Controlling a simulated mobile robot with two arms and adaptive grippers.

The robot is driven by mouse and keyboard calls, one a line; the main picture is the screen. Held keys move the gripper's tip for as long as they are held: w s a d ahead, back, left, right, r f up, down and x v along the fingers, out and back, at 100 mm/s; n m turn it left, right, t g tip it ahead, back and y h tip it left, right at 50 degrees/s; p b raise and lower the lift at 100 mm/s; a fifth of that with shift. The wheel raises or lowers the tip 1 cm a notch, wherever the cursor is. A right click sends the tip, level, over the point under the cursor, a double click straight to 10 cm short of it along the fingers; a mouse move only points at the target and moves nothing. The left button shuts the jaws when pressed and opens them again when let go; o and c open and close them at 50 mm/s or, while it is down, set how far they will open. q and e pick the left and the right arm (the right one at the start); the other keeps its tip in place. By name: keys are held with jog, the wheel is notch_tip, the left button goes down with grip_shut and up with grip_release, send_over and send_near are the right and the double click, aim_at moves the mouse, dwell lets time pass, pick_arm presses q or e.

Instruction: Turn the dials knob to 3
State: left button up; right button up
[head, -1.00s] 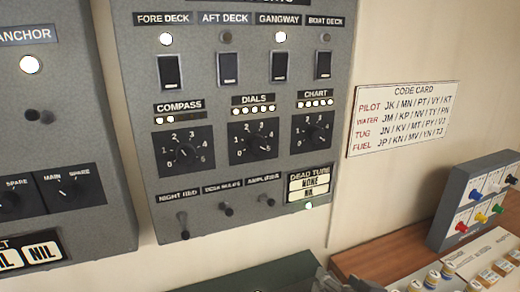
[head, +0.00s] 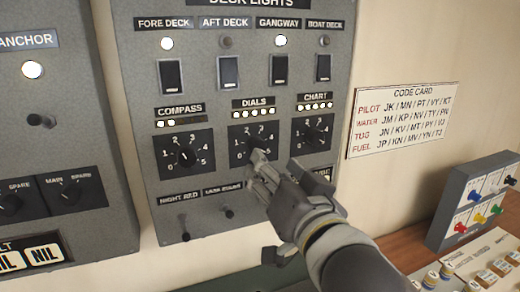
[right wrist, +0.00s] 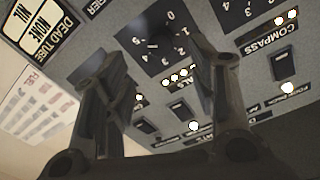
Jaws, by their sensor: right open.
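The dials knob (head: 252,145) is a black rotary knob on a dark plate numbered 0 to 5, under the DIALS label. Several lamps in the row above it are lit. My right gripper (head: 256,168) is at the lower right edge of this plate and covers part of it. Its jaws are open and hold nothing visible. In the right wrist view the dials knob (right wrist: 159,38) appears upside down, between and beyond the two fingers of the right gripper (right wrist: 155,55). I cannot tell whether they touch it, or read its pointer. My left gripper is not in view.
The compass knob (head: 184,156) is to the left and the chart knob (head: 313,132) close on the right. Toggle switches (head: 228,211) sit below. A code card (head: 403,120) hangs on the wall. A switch box (head: 480,205) stands on the desk at right.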

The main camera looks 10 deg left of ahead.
aim_at(257, 147)
jog(key=p+x, duration=0.2)
jog(key=x, duration=0.6)
jog(key=c, duration=1)
